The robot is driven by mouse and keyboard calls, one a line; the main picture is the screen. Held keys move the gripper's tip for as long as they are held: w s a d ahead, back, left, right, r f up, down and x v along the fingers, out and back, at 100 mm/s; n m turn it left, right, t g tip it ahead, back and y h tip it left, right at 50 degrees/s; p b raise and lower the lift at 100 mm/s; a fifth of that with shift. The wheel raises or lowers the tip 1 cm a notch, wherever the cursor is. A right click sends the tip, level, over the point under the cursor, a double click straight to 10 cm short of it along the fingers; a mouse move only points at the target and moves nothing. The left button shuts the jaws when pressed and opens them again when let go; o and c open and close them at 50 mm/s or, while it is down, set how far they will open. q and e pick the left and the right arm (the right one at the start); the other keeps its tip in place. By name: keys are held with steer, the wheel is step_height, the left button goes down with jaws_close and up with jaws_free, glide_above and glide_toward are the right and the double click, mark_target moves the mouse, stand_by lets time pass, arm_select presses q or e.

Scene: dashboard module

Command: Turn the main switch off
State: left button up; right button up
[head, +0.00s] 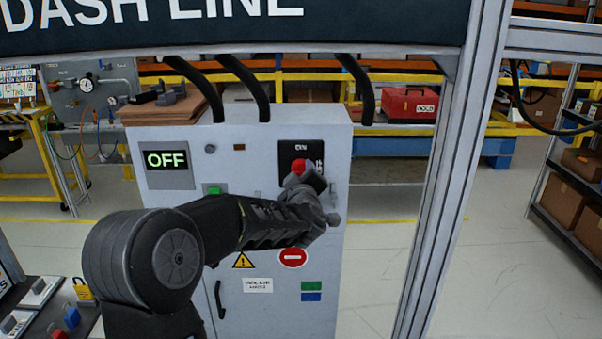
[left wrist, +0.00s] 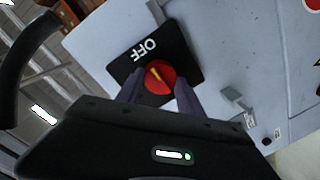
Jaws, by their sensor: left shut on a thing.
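The main switch is a red round knob (head: 298,166) on a black plate (head: 290,150) at the upper right of the grey cabinet's front. In the left wrist view the red knob (left wrist: 158,84) has a yellow pointer, which lies toward the "OFF" lettering on the black plate (left wrist: 182,50). My left gripper (head: 304,180) is at the knob, its two fingers on either side of it and shut on it. My right gripper is not in view.
The grey cabinet (head: 250,260) has a lit display (head: 167,160) reading "OFF" and a green button (head: 214,189). A metal frame post (head: 452,170) stands to the right, and a dark sign (head: 230,25) spans the top. Black hoses rise from the cabinet top.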

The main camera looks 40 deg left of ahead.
arm_select(q)
steer(key=shift+f, duration=0.1)
steer(key=o, duration=1.4)
steer(key=b+v, duration=0.2)
steer(key=v, duration=0.5)
steer(key=shift+s+d, duration=0.25)
steer(key=shift+s, duration=0.05)
steer(key=shift+d, duration=0.1)
